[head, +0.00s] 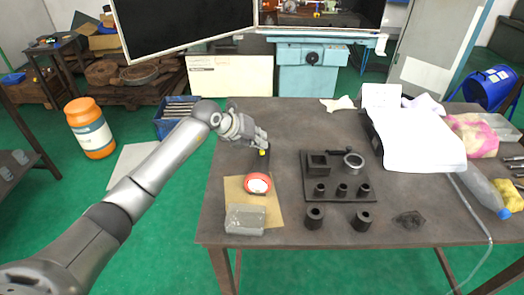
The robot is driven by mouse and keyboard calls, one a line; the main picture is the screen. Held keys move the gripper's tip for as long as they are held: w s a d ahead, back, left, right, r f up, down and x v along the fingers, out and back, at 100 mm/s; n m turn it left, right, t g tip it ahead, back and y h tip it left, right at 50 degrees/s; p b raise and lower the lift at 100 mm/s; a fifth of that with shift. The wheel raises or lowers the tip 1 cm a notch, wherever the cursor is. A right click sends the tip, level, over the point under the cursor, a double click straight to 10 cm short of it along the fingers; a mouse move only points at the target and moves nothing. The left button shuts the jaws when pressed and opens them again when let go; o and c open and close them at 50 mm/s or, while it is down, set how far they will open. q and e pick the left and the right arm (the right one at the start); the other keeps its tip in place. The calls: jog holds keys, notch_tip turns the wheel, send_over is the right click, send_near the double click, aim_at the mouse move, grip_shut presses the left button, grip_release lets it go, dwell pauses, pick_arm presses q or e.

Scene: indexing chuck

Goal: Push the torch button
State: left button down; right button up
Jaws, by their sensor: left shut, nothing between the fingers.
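The torch (258,182) lies on the table (400,270), its round red-rimmed white head toward the front edge and its dark body running back. A small yellow spot (263,153), which looks like its button, shows on the dark body. My left gripper (263,146) is shut and empty, its fingertips right at the yellow spot in the picture. I cannot tell whether they touch it. The gripper hides the back end of the torch. My right gripper is not in view.
A black fixture plate (315,168) with a ring and several cylinders is right of the torch.

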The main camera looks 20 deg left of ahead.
pick_arm(q)
notch_tip(320, 180, up, 5)
jog(key=p, duration=0.3)
jog(key=shift+r, duration=0.15)
